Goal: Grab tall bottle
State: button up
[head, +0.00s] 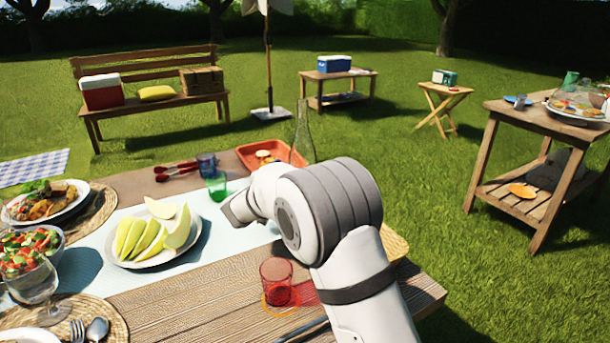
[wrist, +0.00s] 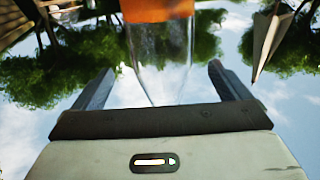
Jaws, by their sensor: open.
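The tall bottle (head: 303,132) is clear glass with a narrow neck. In the head view it stands upright beyond my arm, at the right end of the red-orange tray; its base is hidden. In the wrist view, which is upside down, the bottle (wrist: 165,60) shows between the two fingers of my gripper (wrist: 162,70), neck towards the palm. An orange area fills its upper part in that picture; I cannot tell if this is liquid. The gripper is open, with gaps on both sides of the bottle. In the head view my arm hides the fingers.
The red-orange tray (head: 248,155) holds food. A green glass (head: 216,187) and a blue glass (head: 207,164) stand left of it. A plate of melon slices (head: 153,233) lies left of my arm. A red glass (head: 277,281) stands close to my arm at the front.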

aim_at(302, 161)
jog(key=b+x, duration=0.1)
jog(key=x, duration=0.4)
jog(key=shift+w+f, duration=0.2)
jog(key=shift+w, duration=0.25)
jog(key=shift+w+d+r, duration=0.1)
jog(key=shift+w+d, duration=0.05)
jog(key=shift+w, duration=0.15)
jog(key=shift+c, duration=0.2)
jog(key=c, duration=1.5)
jog(key=shift+r, duration=0.1)
jog(key=shift+c, duration=0.5)
